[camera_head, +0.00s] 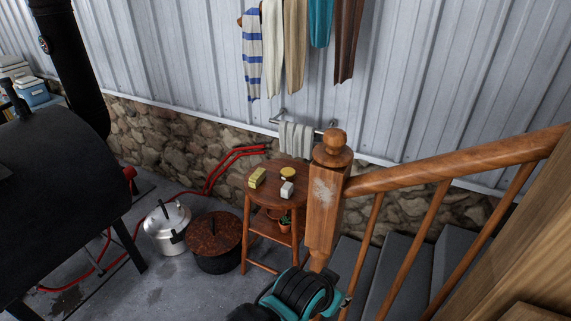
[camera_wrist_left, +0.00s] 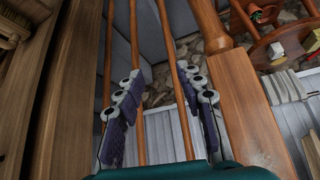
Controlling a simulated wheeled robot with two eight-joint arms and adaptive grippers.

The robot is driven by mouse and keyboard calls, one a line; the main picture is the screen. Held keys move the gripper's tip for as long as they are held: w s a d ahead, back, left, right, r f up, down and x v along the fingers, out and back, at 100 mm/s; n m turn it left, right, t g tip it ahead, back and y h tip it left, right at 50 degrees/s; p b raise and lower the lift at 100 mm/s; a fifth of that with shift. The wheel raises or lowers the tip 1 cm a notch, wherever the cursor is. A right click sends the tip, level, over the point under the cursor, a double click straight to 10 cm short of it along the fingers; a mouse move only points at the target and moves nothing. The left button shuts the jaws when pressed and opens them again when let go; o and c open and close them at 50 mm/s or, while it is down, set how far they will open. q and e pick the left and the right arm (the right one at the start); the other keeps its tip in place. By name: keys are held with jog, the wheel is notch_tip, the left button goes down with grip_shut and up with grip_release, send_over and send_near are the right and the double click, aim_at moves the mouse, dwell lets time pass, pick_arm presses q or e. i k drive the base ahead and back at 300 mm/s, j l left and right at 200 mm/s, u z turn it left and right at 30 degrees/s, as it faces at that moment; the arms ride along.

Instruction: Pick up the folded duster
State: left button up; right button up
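A small round wooden stool (camera_head: 270,191) stands behind the newel post. On its top are a yellow block-like item (camera_head: 257,177), which may be the folded duster, a round yellow-lidded tin (camera_head: 288,173) and a pale cream block (camera_head: 287,189). The cream block also shows at the upper right of the left wrist view (camera_wrist_left: 277,52). My left gripper (camera_wrist_left: 162,105) is open and empty in that view, its purple-padded fingers wide apart in front of the railing balusters. A teal and black part of my arm shows low in the head view; fingertips are hidden there. My right gripper is not in view.
The wooden newel post (camera_head: 325,205) and handrail (camera_head: 455,160) stand close to the stool's right, with stairs behind. A silver pot (camera_head: 167,228) and a rusty-lidded pot (camera_head: 214,242) stand left of it. A black barrel stove (camera_head: 60,165) fills the left.

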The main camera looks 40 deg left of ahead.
aim_at(256, 177)
jog(key=u, duration=2)
jog(key=i, duration=1.65)
jog(key=i+j+z, duration=0.25)
jog(key=i+z, duration=0.2)
